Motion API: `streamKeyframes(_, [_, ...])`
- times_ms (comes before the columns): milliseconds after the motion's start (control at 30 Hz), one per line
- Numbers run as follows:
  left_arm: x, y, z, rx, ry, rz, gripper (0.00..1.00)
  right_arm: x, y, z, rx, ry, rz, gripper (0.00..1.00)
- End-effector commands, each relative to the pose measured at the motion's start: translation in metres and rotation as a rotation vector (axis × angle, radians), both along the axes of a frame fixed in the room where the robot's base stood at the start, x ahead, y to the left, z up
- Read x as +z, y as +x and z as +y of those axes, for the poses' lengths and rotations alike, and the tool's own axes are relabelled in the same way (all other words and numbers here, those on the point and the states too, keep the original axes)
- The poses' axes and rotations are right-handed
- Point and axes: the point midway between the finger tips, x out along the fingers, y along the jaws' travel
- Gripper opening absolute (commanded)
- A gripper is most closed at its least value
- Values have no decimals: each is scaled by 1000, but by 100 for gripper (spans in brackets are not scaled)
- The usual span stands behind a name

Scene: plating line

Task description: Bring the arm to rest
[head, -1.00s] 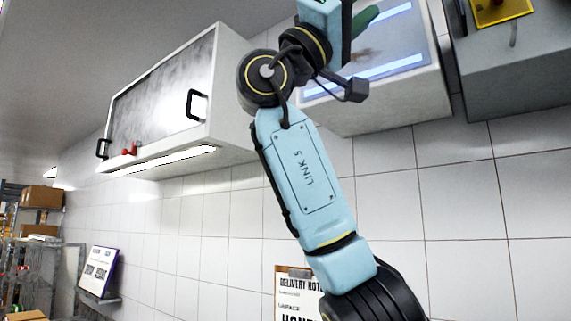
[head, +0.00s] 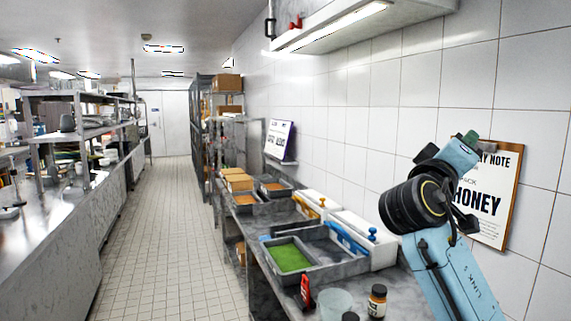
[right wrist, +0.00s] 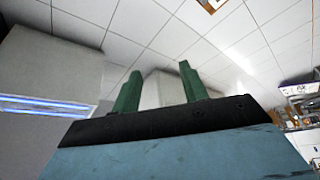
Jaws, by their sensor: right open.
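My right arm (head: 440,262), light blue with black joints, rises from the bottom right of the head view in front of the tiled wall. Its gripper (right wrist: 158,82) shows in the right wrist view as two green fingers, parallel and apart, with nothing between them. In the head view only a bit of green fingertip shows at the top of the arm, in front of the delivery note. My left gripper is in neither view.
A counter runs along the wall with a tray of green content (head: 290,257), white bins with yellow (head: 306,207) and blue (head: 347,237) handles, a clear tub (head: 334,305) and a dark jar (head: 377,301). A clipboard note (head: 486,203) hangs behind the arm. The aisle floor (head: 170,235) is clear.

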Motion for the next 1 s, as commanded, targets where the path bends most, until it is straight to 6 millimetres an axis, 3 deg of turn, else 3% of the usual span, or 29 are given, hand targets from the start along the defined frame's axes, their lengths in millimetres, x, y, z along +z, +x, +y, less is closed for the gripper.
streamKeyframes(33, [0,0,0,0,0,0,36,-42,4,2,43,49,60,43])
streamKeyframes(167, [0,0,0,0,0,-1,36,-137,1,8,142,190,200,43])
streamKeyframes(267, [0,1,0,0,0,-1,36,-207,-12,15,205,307,306,43])
streamKeyframes(367, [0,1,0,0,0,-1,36,-272,-36,23,255,427,411,43])
streamKeyframes(500, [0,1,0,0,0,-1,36,-355,-83,35,304,600,556,43])
streamKeyframes(600, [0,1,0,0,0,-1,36,-404,-125,46,326,728,655,43])
streamKeyframes(733, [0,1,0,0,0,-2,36,-455,-186,60,337,891,778,43])
streamKeyframes(833, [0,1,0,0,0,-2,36,-480,-228,69,336,996,852,43])
streamKeyframes(1000, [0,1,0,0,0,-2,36,-503,-284,81,323,1130,945,43])
